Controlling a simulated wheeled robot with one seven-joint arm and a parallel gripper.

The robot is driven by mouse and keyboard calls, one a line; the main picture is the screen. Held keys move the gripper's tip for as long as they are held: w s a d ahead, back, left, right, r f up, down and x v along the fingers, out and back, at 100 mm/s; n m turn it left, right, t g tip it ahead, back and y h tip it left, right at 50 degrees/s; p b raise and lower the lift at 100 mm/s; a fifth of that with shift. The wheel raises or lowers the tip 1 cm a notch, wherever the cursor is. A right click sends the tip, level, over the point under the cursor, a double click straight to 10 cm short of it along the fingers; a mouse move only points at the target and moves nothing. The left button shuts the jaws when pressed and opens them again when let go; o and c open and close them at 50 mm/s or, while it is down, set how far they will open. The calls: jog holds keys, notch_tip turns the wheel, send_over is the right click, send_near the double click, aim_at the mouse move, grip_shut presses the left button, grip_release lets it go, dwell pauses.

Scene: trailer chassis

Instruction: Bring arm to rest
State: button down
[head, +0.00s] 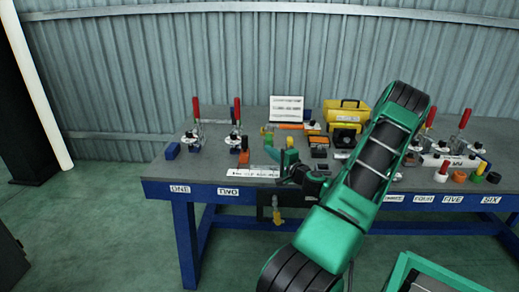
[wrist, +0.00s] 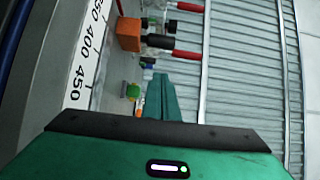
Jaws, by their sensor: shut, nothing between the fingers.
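My gripper (head: 287,160) is at the end of my green and black arm, in front of the middle of the workbench (head: 158,176), near its front edge in the head view. The arm reaches from the lower middle up to the right, then back left to the gripper. In the wrist view my gripper (wrist: 161,92) shows its two green fingers together, with nothing between them. The gripper appears to be above the bench top; its exact height cannot be told. Part of the bench behind the arm is hidden.
Red-handled toggle clamps (head: 237,125) stand at the left and right. A yellow toolbox (head: 345,110), a white sign (head: 287,107) and small parts fill the middle. A white ruler strip (head: 252,171) lies by the front edge. A corrugated wall (head: 180,60) stands behind. Floor (head: 110,225) at left is clear.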

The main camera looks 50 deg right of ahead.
jog(key=shift+v, duration=2.3)
jog(key=shift+a, duration=0.1)
jog(key=w+a+n+y, duration=0.1)
jog(key=a, duration=0.1)
jog(key=w+a+n+y, duration=0.1)
jog(key=a, duration=0.1)
jog(key=w+a+n+y, duration=0.2)
jog(key=shift+a+f+g, duration=0.3)
jog(key=shift+a, duration=0.05)
jog(key=s+a+f+n+g+y, duration=0.1)
jog(key=a+f+n+g+y, duration=0.25)
jog(key=a, duration=0.55)
jog(key=a+f+n+g+y, duration=0.1)
jog(key=a+n+g+y, duration=0.2)
jog(key=a+n+g, duration=0.45)
jog(key=s+a+r+g+h, duration=0.2)
jog(key=s+r, duration=0.4)
jog(key=s, duration=0.5)
jog(key=s+a+r+g+h, duration=0.2)
jog(key=s+a+r, duration=0.4)
jog(key=s, duration=0.6)
jog(key=shift+s+r+g+h, duration=0.15)
jog(key=shift+r+g+h, duration=0.3)
jog(key=shift+g, duration=0.45)
